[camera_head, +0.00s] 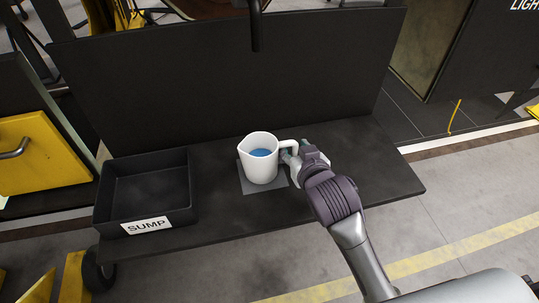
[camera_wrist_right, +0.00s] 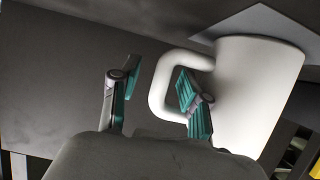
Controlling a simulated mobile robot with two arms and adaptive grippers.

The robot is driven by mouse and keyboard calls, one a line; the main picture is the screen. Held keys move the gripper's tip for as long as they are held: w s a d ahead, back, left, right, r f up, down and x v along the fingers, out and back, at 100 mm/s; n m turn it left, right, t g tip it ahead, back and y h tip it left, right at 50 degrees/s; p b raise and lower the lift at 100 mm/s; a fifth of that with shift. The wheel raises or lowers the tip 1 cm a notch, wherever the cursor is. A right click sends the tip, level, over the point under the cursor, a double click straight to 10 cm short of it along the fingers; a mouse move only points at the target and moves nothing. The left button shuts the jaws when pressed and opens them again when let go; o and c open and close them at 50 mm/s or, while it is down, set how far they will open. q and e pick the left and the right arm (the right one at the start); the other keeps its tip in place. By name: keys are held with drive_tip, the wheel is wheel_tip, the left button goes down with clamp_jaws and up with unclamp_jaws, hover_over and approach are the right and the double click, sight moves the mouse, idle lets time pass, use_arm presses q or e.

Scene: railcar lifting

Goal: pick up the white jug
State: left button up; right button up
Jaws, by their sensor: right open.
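The white jug (camera_head: 261,165) stands upright on a grey square mat (camera_head: 243,184) on the dark bench shelf, with blue liquid inside. Its handle (camera_head: 288,146) points right, towards my right gripper (camera_head: 293,154). In the right wrist view the jug (camera_wrist_right: 259,85) and its handle (camera_wrist_right: 160,82) are large. My right gripper (camera_wrist_right: 158,97) is open there, with one teal-padded finger left of the handle and the other over the handle's opening. The handle's outer bar shows between them; I cannot tell whether either finger touches it. My left gripper is not in view.
A black open tray labelled SUMP (camera_head: 148,193) sits left of the jug on the shelf (camera_head: 225,220) and looks empty. A dark upright panel (camera_head: 220,80) stands behind. The shelf right of my gripper is clear.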

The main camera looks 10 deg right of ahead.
clamp_jaws()
drive_tip(key=shift+r, duration=0.1)
idle(0.5)
